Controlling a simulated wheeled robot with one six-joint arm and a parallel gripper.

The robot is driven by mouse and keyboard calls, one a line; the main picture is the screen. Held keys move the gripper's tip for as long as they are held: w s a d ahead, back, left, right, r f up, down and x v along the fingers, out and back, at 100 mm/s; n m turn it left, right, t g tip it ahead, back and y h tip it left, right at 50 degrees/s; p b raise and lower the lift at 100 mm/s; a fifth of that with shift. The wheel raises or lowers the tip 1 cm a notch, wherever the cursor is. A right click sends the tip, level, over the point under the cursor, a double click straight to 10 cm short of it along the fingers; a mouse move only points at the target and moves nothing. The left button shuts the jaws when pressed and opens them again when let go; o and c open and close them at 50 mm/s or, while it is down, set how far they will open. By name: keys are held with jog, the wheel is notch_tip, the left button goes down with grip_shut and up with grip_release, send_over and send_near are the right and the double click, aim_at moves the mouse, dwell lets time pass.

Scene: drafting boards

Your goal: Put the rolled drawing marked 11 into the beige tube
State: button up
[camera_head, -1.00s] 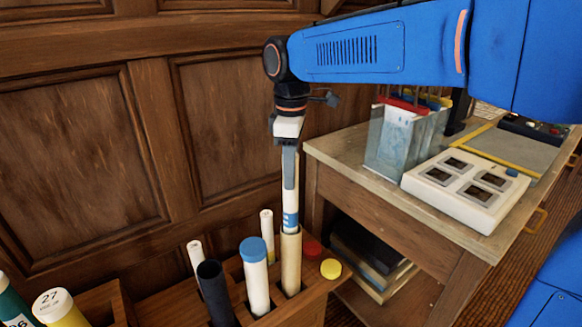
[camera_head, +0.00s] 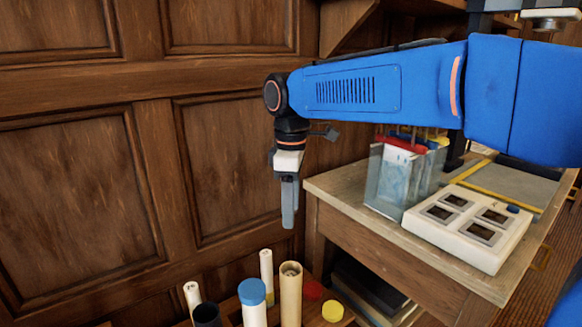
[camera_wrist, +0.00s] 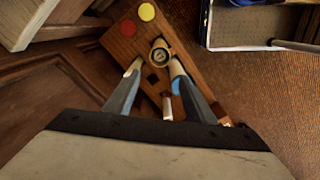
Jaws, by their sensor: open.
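The beige tube (camera_head: 291,300) stands upright in the wooden rack, its mouth uncapped. The end of a roll shows inside the mouth, sunk to about the rim; its marking cannot be read here. The wrist view shows the beige tube (camera_wrist: 160,43) from above, with the roll's round end (camera_wrist: 161,57) inside it. My gripper (camera_head: 289,224) is above the beige tube, pointing down, clear of it and empty. In the wrist view its two fingers (camera_wrist: 156,65) are apart, with the tube's mouth beyond and between their tips.
A white tube with a blue cap (camera_head: 252,292) and a dark open tube (camera_head: 207,315) stand to the left. Slim white rolls (camera_head: 266,263) stand behind. A red cap (camera_head: 312,290) and yellow cap (camera_head: 333,311) lie at the right. The desk (camera_head: 330,189) is close on the right.

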notch_tip(320, 180, up, 16)
jog(key=shift+f, duration=0.15)
dwell(0.3)
dwell(0.6)
jog(key=s+d+f+m+t, duration=0.1)
jog(key=s+d+f+m, duration=0.35)
jog(key=d, duration=0.35)
jog(key=s+d+f+m+t, duration=0.1)
jog(key=s+d+f+m, duration=0.2)
jog(key=d+f, duration=0.4)
jog(key=s+d+f+m+t, duration=0.1)
jog(key=s+d+f+m, duration=0.3)
jog(key=s+d+f, duration=0.2)
jog(key=s+d+f+m+t, duration=0.1)
jog(key=s+d+f+m, duration=0.3)
jog(key=f, duration=0.7)
jog(key=s+d, duration=0.2)
jog(key=s, duration=0.1)
jog(key=shift+f+t, duration=0.2)
jog(key=shift+t, duration=0.2)
